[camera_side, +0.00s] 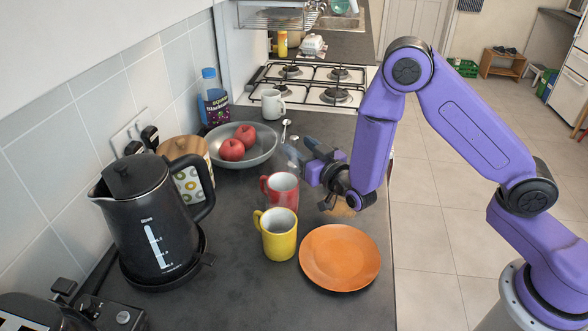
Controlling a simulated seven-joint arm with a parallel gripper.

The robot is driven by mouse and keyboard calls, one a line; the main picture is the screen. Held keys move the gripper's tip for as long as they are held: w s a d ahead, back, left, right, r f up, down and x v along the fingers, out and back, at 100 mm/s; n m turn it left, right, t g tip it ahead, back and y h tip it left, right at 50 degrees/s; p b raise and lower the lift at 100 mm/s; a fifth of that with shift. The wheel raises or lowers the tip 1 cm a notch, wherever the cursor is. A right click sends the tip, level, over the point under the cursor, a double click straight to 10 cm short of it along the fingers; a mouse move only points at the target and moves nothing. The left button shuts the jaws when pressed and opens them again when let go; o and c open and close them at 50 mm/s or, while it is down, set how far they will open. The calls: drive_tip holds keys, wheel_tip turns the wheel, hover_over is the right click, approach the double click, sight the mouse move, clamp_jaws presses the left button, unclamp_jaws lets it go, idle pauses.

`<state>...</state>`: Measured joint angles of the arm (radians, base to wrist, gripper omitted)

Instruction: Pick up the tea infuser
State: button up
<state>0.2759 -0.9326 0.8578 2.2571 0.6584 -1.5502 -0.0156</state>
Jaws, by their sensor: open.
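A small silver utensil (286,127), which looks like the tea infuser, lies on the dark counter between the metal bowl and the hob. It has a rounded end and a thin handle, but it is too small to see in detail. My gripper (299,150) is open, low over the counter, with its fingers pointing to the left and away from the camera. The fingertips are close to the utensil's near end; I cannot tell whether they touch it. No object shows between the fingers.
A red mug (280,190) stands just in front of my gripper, with a yellow mug (278,238) and orange plate (340,258) nearer. A metal bowl (262,156) with red apples is left. A white mug (273,104) stands behind. A black kettle (150,225) stands left.

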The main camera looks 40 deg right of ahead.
drive_tip(key=w, duration=0.5)
drive_tip(key=shift+w, duration=0.1)
clamp_jaws()
